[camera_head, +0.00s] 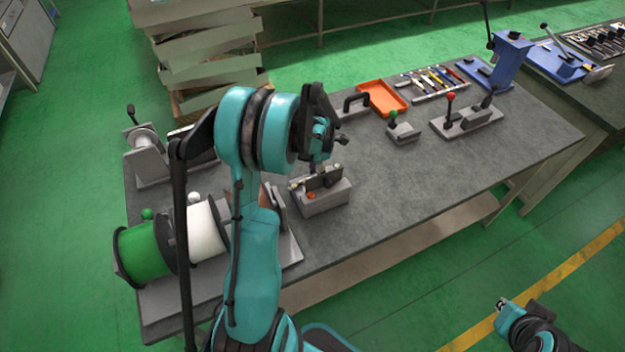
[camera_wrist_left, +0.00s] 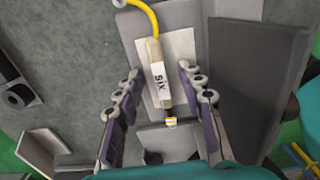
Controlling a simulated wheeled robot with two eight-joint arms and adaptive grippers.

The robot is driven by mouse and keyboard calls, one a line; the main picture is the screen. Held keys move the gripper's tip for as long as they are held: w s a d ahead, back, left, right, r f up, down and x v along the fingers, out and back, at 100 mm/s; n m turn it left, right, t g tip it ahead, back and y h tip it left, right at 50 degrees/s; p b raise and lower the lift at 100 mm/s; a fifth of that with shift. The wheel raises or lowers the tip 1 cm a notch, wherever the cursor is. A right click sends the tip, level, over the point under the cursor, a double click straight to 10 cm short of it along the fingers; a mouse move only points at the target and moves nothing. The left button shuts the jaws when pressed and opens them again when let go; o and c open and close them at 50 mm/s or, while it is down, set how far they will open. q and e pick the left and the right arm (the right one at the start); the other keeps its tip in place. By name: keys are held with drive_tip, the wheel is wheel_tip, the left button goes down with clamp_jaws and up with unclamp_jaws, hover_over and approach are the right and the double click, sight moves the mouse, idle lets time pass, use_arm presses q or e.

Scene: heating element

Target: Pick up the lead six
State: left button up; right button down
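In the left wrist view the lead six (camera_wrist_left: 154,52) has a pale sleeve with a white label reading "SIX", a yellow cable at the top and a thin tip at the lower end. It lies on a pale grey holder. My left gripper (camera_wrist_left: 159,70) is open, one finger on each side of the lead, with visible gaps. In the head view my left arm reaches over the table, its gripper (camera_head: 321,160) above a small grey fixture (camera_head: 325,198); the lead cannot be made out there. My right gripper (camera_head: 503,303) is off the table's front side; its finger opening is unclear.
Green (camera_head: 143,252) and white (camera_head: 206,228) spools stand at the table's left end. An orange tray (camera_head: 382,98), a row of tools (camera_head: 434,80) and a red-knobbed lever fixture (camera_head: 467,121) sit farther back. The table's front right (camera_head: 430,165) is clear.

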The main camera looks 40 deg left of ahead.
use_arm(q)
clamp_jaws()
drive_tip(key=shift+r, duration=0.1)
